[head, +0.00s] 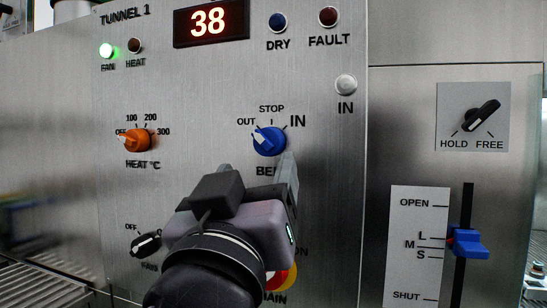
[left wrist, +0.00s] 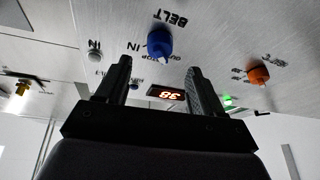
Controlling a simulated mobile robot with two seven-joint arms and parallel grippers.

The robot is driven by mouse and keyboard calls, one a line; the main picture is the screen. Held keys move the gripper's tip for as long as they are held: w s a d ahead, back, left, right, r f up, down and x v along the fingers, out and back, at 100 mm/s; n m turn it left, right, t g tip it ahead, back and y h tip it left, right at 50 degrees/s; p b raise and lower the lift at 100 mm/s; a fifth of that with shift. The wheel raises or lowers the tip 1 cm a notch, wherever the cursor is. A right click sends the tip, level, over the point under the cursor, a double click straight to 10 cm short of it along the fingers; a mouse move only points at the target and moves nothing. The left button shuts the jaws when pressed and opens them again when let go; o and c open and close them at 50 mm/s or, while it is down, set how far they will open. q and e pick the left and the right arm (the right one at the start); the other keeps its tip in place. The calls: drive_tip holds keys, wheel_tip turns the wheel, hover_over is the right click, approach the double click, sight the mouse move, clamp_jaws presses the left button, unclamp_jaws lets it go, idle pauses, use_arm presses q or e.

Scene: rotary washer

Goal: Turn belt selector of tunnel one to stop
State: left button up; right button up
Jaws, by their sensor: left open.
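The blue belt selector (head: 268,140) is on the tunnel 1 panel, with OUT, STOP and IN marked above it. Its pale pointer is turned to the upper left, toward OUT. My left gripper (head: 268,172) is just below and in front of the selector, and its body hides part of the BELT label. In the left wrist view the open fingers (left wrist: 159,68) are apart and empty, with the blue selector (left wrist: 160,43) lined up between and beyond their tips. I cannot tell the exact gap to it. My right gripper is not in view.
An orange heat knob (head: 137,140) is to the left, and a black fans knob (head: 146,244) is lower left. A red and yellow main switch (head: 281,283) is partly hidden behind my gripper. A blue slider handle (head: 468,241) and a black hold/free knob (head: 482,116) are on the right.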

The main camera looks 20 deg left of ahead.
sight(265, 147)
use_arm(q)
drive_tip(key=p+x, duration=0.1)
drive_tip(key=x, duration=0.5)
drive_tip(key=shift+w+r, duration=0.25)
drive_tip(key=shift+r, duration=0.05)
drive_tip(key=c, duration=1)
